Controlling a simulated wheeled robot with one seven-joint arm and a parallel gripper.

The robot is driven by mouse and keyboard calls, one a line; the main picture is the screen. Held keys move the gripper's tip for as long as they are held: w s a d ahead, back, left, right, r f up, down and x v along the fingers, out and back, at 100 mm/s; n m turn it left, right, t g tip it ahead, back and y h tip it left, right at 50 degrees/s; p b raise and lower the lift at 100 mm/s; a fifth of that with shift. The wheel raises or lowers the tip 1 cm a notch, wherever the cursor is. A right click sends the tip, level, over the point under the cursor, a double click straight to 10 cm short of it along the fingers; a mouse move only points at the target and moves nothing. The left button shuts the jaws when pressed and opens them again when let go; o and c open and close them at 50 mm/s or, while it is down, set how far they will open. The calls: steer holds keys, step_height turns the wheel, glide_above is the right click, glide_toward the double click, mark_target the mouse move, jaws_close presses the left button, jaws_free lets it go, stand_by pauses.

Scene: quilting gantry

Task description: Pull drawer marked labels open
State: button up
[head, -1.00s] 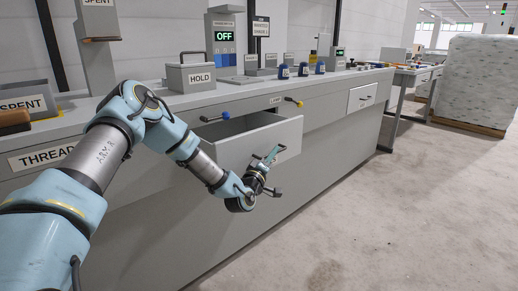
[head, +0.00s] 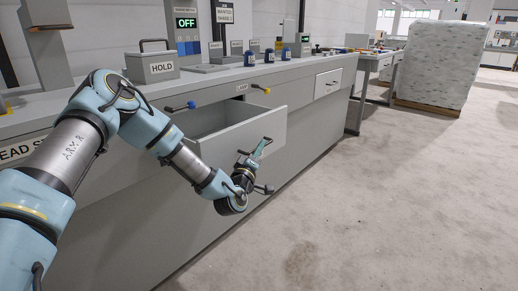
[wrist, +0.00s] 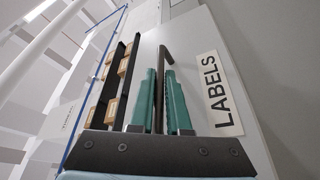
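The drawer marked LABELS (head: 245,133) stands pulled out of the grey cabinet, with its dark interior open at the top. In the wrist view its grey front (wrist: 195,40) carries the LABELS plate (wrist: 219,93). My gripper (head: 264,150) is at the outer face of this front in the head view. In the wrist view the teal fingers of my gripper (wrist: 164,85) are close together on either side of the dark bar handle (wrist: 165,50) and appear shut on it. The fingers hide part of the handle.
A closed white drawer (head: 327,83) is farther right on the cabinet. A blue-ended lever (head: 190,105) and a yellow-ended lever (head: 262,89) stick out above the open drawer. A HOLD box (head: 152,66) stands on the counter. The floor (head: 390,190) at right is clear.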

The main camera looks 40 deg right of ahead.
steer(key=o, duration=0.4)
steer(key=v, duration=1.1)
stand_by(0.4)
